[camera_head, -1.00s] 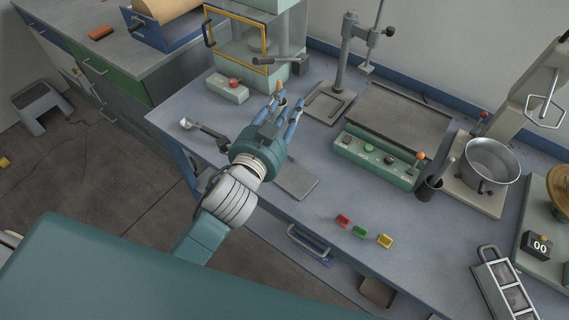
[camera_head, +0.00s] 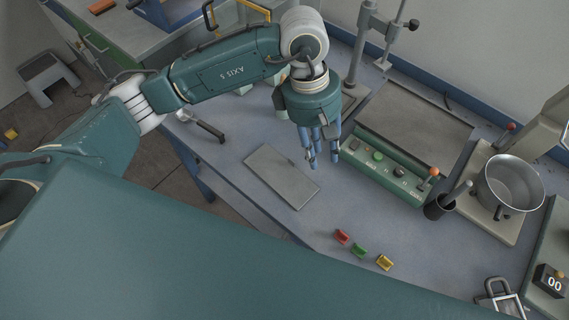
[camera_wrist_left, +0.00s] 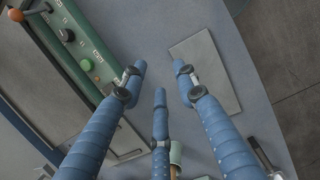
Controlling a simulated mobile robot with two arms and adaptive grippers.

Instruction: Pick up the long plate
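The long plate (camera_head: 281,178) is a flat grey rectangle lying on the blue-grey bench near its front left edge. It also shows in the left wrist view (camera_wrist_left: 207,72), partly covered by one blue finger. My left gripper (camera_head: 322,160) points down above the bench, just right of the plate's far end and apart from it. In the left wrist view its blue fingers (camera_wrist_left: 158,80) are spread, with nothing between them. My right gripper is not in view.
A green control box (camera_head: 385,165) with a flat grey top stands right of my left gripper. Small red (camera_head: 342,236), green (camera_head: 359,250) and yellow (camera_head: 384,262) pieces lie right of the plate. A metal pot (camera_head: 510,183) stands further right. A handled tool (camera_head: 203,125) lies at left.

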